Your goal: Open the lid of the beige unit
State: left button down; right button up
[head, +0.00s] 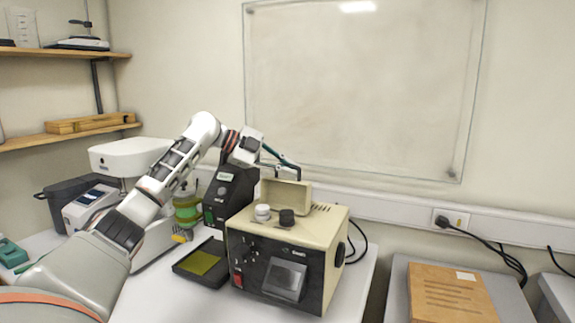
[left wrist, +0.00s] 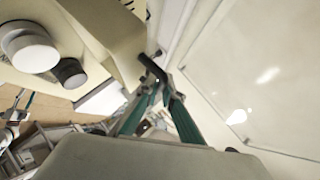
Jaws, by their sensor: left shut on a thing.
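The beige unit (head: 335,228) stands on the white bench, with a black front panel, and a white knob (head: 262,212) and a black knob (head: 287,217) on top. Its beige lid (head: 287,194) is raised, standing roughly upright above the top. My left gripper (head: 296,171) reaches in from above and behind the lid, its teal fingers shut at the lid's upper right edge. In the left wrist view the closed fingertips (left wrist: 154,72) are beside the beige lid (left wrist: 112,35); the exact contact is hard to see. My right gripper is not in view.
A black tray with a yellow-green pad (head: 203,263) lies left of the unit. A dark device (head: 227,195) and green-topped container (head: 187,210) stand behind it. A wall-mounted glass board (head: 360,85) is behind. A wooden board (head: 450,294) lies at right.

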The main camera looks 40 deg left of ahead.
pick_arm(q)
jog(key=shift+w+g, duration=0.3)
jog(key=shift+w, duration=0.05)
jog(key=c, duration=2.5)
grip_release()
jog(key=shift+f, duration=0.1)
jog(key=v, duration=1.2)
jog(key=shift+s, duration=0.1)
